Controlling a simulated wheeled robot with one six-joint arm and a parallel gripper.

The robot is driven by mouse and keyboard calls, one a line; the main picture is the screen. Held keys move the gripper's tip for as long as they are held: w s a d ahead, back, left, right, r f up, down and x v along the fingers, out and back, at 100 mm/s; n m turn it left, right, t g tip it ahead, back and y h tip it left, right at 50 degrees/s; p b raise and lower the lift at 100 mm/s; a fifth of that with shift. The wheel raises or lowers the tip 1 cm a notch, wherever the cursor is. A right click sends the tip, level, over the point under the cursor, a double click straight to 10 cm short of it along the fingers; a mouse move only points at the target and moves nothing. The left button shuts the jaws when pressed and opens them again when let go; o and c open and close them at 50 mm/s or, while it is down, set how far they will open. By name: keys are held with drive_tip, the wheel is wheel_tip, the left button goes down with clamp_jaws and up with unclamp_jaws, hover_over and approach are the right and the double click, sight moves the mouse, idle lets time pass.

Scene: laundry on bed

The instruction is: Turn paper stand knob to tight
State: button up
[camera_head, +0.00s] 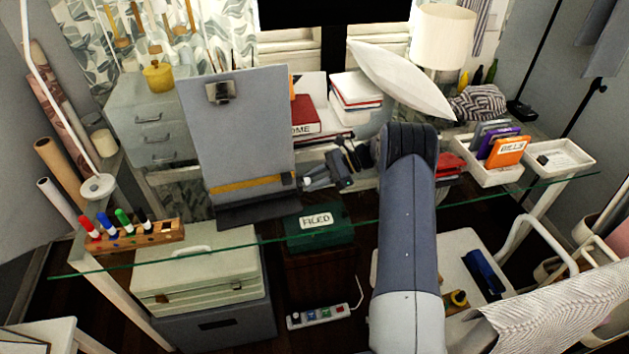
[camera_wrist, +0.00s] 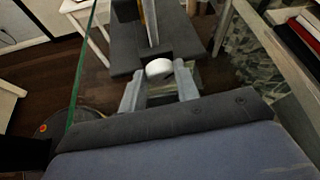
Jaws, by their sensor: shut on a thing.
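The paper stand (camera_head: 236,135) is a grey upright board with a clip at its top and a yellow strip across its lower part, on a dark base on the glass desk. Its white knob (camera_wrist: 159,68) sticks out from the stand's side in the wrist view. My gripper (camera_head: 303,182) reaches the lower right edge of the stand from the right. In the wrist view my gripper (camera_wrist: 159,82) has one finger on each side of the knob and is shut on it. The knob's marking does not show, so I cannot tell how tight it is.
A marker holder (camera_head: 145,233) stands left on the glass desk (camera_head: 350,232). A green "FILED" box (camera_head: 320,238) is near the stand's base. A lamp (camera_head: 443,37), a white tilted panel (camera_head: 400,82) and a tray with an orange "BILLS" folder (camera_head: 507,152) are to the right.

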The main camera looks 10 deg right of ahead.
drive_tip(key=shift+w+m+g, duration=0.2)
drive_tip(key=shift+m+g, duration=0.7)
drive_tip(key=shift+m, duration=0.2)
drive_tip(key=shift+w+m+g+b, duration=0.15)
drive_tip(key=shift+m+g+b, duration=0.2)
drive_tip(key=shift+m+g, duration=0.7)
drive_tip(key=o, duration=1)
wheel_tip(320, 180, up, 10)
drive_tip(key=shift+b, duration=0.4)
